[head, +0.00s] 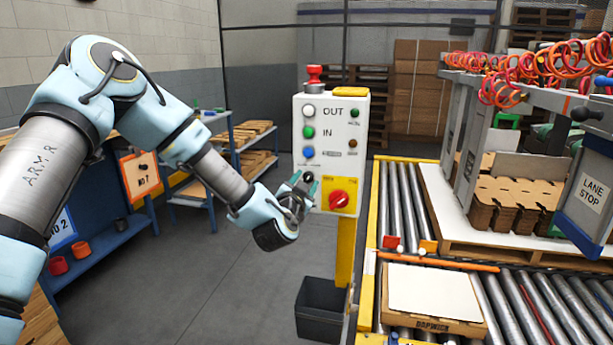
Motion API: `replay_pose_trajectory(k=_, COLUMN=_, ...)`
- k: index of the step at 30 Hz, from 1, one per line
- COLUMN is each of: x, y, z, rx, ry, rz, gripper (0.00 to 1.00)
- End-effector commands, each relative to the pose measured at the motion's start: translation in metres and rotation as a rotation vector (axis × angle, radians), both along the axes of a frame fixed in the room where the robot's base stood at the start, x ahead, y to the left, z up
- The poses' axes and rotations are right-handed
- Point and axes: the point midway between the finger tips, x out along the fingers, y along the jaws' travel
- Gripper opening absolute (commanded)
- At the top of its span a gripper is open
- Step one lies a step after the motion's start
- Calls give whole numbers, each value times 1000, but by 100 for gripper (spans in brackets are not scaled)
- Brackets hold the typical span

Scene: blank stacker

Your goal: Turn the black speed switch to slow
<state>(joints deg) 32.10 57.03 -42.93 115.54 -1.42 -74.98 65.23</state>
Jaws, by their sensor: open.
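A light grey control box (331,125) stands on a yellow post. Its face has a white button (309,111), a green button (308,132) and a blue button (308,152) beside OUT and IN labels, and a red rotary knob (339,199) on a yellow plate at the lower right. My gripper (302,182) is open at the lower left of this face, left of the red knob. A small dark shape shows between its fingertips. It may be the black speed switch, but its setting and any contact are hidden by the fingers.
A dark bin (322,309) stands below. A blue shelf unit (232,150) stands behind my arm. The floor left of the post is clear.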

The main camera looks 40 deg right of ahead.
Motion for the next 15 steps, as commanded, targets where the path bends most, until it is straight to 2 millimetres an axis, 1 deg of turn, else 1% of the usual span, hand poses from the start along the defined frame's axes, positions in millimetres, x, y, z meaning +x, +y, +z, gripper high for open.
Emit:
replay_pose_trajectory(k=1, x=3, y=-4, z=1, rx=-1, ry=2, rz=0, gripper=50)
replay_pose_trajectory(k=4, x=6, y=-10, z=1, rx=-1, ry=0, rz=-1, gripper=50)
replay_pose_trajectory(k=13, x=7, y=-12, z=-1, rx=0, ry=0, rz=-1, gripper=50)
replay_pose_trajectory(k=14, x=7, y=-12, z=-1, rx=0, ry=0, rz=-1, gripper=49)
replay_pose_trajectory(k=15, x=7, y=-12, z=0, rx=0, ry=0, rz=-1, gripper=44)
